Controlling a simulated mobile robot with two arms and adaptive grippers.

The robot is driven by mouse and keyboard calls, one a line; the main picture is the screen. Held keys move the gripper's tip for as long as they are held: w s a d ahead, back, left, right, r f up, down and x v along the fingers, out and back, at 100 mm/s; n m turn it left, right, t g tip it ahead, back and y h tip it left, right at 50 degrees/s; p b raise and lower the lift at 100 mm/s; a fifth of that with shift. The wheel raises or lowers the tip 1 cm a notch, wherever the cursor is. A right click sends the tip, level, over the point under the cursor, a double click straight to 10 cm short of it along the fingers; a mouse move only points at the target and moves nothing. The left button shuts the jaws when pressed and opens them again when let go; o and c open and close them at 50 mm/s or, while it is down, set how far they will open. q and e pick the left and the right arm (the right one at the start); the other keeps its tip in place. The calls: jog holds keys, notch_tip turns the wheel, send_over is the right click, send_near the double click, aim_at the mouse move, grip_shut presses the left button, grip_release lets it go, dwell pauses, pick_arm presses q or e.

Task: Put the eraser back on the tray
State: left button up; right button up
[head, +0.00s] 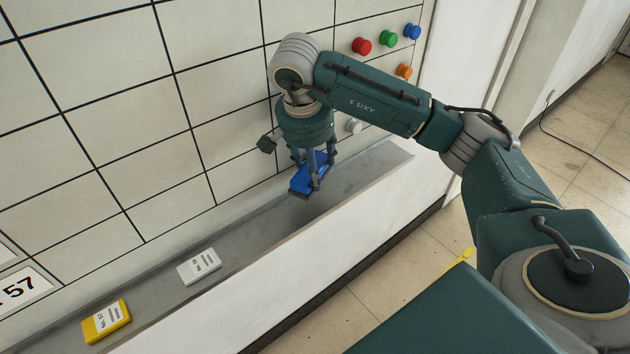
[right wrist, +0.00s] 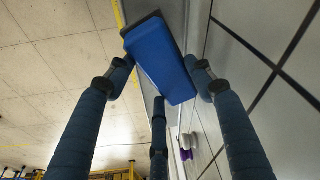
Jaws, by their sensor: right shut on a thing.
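The eraser (head: 309,180) is a blue block with a dark underside. My right gripper (head: 312,172) is shut on it and holds it over the far right part of the grey tray (head: 250,236) below the gridded board. In the right wrist view the blue eraser (right wrist: 160,60) sits between the fingers of my right gripper (right wrist: 160,82). In the head view the eraser appears a little above the tray; I cannot tell whether it touches. My left gripper is in neither view.
A white labelled box (head: 199,266) and a yellow labelled box (head: 106,321) lie on the tray to the left. Red (head: 362,46), green (head: 388,38), blue (head: 412,31) and orange (head: 404,70) knobs are on the board. The tray between the white box and the eraser is clear.

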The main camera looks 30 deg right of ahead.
jog(key=f, duration=0.3)
jog(key=shift+s+p, duration=0.3)
jog(key=shift+p, duration=0.05)
jog(key=p+x, duration=0.2)
jog(key=x, duration=0.1)
jog(key=shift+s+a+f, duration=0.1)
jog(key=shift+a, duration=0.2)
jog(key=shift+w+f, duration=0.2)
jog(key=shift+f, duration=0.2)
jog(key=shift+s+f, duration=0.1)
jog(key=o, duration=1)
jog(key=shift+o, duration=0.2)
